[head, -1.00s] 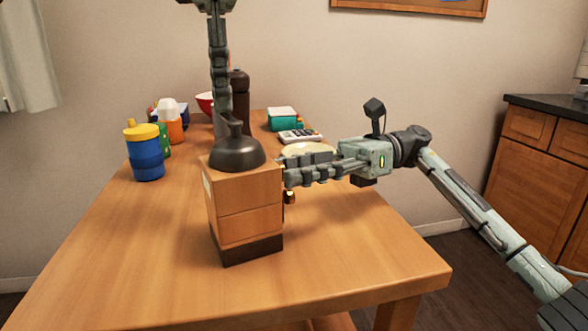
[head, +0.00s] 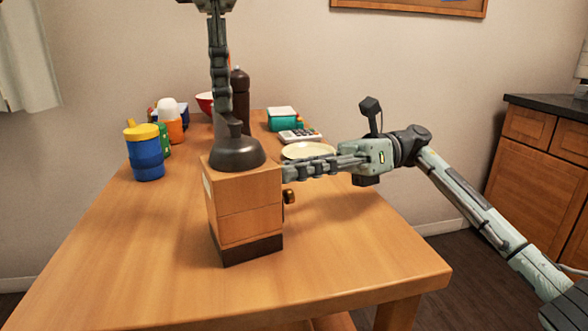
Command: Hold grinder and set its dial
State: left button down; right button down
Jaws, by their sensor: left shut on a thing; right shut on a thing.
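The grinder (head: 243,212) is a wooden box with a dark base and a dark domed top (head: 238,153), upright on the table. My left gripper (head: 234,123) comes down from above and is shut on the narrow neck of the domed top. My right gripper (head: 288,169) reaches in from the right and is shut at the upper right side of the grinder, where the dial seems to be. Its fingers hide what lies between them. A small brass knob (head: 289,196) shows on the grinder's right side, just below these fingers.
On the wooden table (head: 150,250), a blue jar with a yellow lid (head: 145,155) stands at left. A dark pepper mill (head: 240,95), a teal box (head: 282,119), a calculator (head: 299,136) and a pale plate (head: 309,151) are behind. The table's front is clear.

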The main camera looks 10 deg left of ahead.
jog(key=c, duration=1.3)
grip_release()
jog(key=shift+o, duration=0.2)
jog(key=v, duration=1.2)
